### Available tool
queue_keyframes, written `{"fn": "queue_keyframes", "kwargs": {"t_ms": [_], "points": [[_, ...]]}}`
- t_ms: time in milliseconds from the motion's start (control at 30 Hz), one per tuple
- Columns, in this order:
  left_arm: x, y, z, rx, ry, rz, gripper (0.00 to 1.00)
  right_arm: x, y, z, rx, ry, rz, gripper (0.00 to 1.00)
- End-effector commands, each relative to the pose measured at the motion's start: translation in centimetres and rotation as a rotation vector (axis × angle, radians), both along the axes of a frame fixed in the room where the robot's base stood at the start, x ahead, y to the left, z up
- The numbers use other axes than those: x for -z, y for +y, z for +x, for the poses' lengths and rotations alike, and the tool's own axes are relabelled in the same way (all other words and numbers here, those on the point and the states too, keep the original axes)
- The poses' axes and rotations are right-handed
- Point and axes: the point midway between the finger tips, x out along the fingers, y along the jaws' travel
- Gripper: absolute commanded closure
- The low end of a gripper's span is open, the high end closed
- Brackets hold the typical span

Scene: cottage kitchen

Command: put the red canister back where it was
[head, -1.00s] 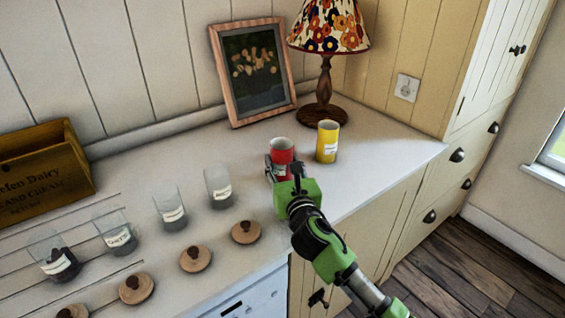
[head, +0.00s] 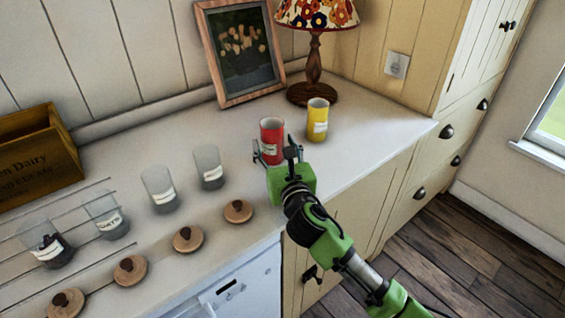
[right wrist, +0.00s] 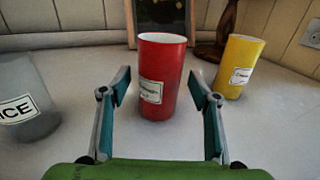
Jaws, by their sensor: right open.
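The red canister (head: 271,137) stands upright on the white countertop, left of the yellow canister (head: 317,121). It has a pale label and an open top. In the right wrist view the red canister (right wrist: 162,72) stands just beyond and between the fingertips, with the yellow canister (right wrist: 239,66) to its right. My right gripper (head: 276,156) is open on the near side of the red canister. The wrist view shows clear space between the two fingers (right wrist: 160,98), with neither gripping it. My left gripper is out of view.
Several glass jars (head: 208,168) and wooden lids (head: 238,211) stand to the left. A framed picture (head: 241,50) and a lamp (head: 313,70) are behind the canisters. A wooden crate (head: 38,160) is far left. The counter right of the yellow canister (head: 385,128) is clear.

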Motion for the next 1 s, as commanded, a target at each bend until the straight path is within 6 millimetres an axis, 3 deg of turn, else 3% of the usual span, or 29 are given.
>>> {"fn": "queue_keyframes", "kwargs": {"t_ms": [300, 500, 1000], "points": [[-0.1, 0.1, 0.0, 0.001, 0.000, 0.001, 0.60, 0.1, -1.4, -6.0, -0.002, 0.001, -0.001, 0.44], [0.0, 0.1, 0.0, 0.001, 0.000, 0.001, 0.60, 0.0, -2.0, -8.5, -0.001, 0.000, -0.001, 0.44], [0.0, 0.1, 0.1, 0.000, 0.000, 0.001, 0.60, 0.0, -2.2, -9.4, -0.001, -0.001, 0.000, 0.44]]}}
